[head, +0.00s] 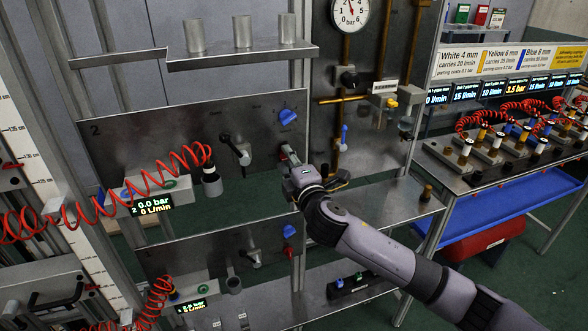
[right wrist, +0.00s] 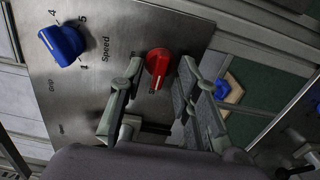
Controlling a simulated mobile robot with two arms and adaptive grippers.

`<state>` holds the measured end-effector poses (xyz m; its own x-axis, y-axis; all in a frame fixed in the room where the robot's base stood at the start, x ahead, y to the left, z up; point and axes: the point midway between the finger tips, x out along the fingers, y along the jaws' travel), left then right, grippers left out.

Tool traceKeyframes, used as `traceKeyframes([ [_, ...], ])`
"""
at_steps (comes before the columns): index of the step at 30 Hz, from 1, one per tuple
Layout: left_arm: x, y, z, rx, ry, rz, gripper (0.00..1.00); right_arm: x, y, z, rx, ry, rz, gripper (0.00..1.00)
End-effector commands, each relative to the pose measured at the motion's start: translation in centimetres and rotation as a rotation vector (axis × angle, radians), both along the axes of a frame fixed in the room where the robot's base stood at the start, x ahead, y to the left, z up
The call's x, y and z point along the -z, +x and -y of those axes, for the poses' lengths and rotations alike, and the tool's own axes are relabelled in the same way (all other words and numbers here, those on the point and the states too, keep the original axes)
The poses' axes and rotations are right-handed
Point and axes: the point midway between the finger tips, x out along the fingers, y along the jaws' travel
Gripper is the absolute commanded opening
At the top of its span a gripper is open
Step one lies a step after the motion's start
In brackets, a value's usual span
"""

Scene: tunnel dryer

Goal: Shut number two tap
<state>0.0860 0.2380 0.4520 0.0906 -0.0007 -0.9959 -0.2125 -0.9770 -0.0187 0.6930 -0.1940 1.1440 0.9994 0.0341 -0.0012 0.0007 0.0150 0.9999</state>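The upper steel panel (head: 110,150) carries a large 2. On it are a black-handled lever (head: 233,147), slanting up to the left, and a blue knob (head: 288,116). Which part is the tap is not labelled legibly. My right gripper (head: 287,156) is at the panel's right edge, to the right of the lever and below the blue knob. In the right wrist view its fingers are spread on either side of a red knob (right wrist: 159,62); contact cannot be told. The blue knob also shows there (right wrist: 62,43). My left gripper is not in view.
A red coiled hose (head: 130,183) hangs across the left to panel 2. Its display (head: 151,206) reads 0.0 bar, 0 L/min. Lower panel 1 (head: 210,255) has similar fittings. A shelf with metal cups (head: 243,32) is above. A blue tray (head: 508,207) is at right.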

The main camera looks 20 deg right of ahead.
Motion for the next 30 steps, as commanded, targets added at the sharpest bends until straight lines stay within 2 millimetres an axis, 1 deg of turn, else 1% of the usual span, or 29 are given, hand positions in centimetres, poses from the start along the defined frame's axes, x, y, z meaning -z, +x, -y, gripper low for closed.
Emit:
traceKeyframes([
  [5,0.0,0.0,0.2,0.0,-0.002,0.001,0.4,0.1,-2.8,0.1,-0.003,-0.001,-0.002,0.3],
  [12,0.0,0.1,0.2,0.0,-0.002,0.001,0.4,0.2,-8.0,0.2,-0.002,-0.001,-0.004,0.3],
  [16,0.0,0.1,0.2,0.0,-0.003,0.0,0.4,0.2,-10.1,0.3,-0.001,-0.001,-0.003,0.3],
  [21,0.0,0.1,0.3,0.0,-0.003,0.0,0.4,0.1,-11.4,0.4,-0.001,-0.001,-0.003,0.3],
  [30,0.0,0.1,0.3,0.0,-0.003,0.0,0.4,0.1,-11.6,0.4,0.0,-0.001,-0.001,0.3],
])
